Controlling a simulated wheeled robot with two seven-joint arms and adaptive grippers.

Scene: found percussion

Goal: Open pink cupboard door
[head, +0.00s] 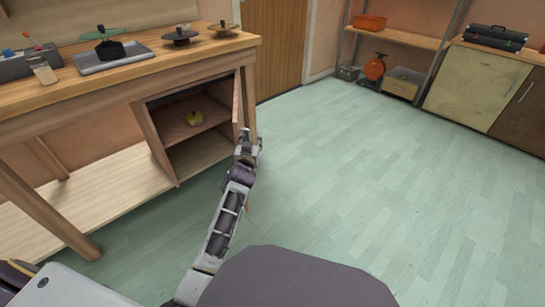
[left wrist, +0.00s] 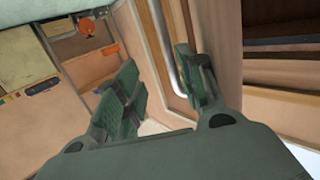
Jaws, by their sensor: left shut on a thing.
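The cupboard (head: 168,150) under the workbench stands open at its front. Its door (head: 237,108) is swung outward at the right side and shows almost edge-on, with a pinkish wood tone. In the left wrist view a pale metal bar handle (left wrist: 163,48) runs along the door. My left gripper (head: 246,141) is at the door's outer lower part, its fingers (left wrist: 160,85) on either side of the handle area. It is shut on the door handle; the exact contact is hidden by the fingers. My right gripper is not in view.
A small yellow object (head: 195,118) sits on the cupboard's inner shelf. The workbench top (head: 215,45) carries a tray (head: 112,58), cymbal-like discs and a toolbox. Bench legs stand at left and right. The green floor (head: 370,160) to the right is clear.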

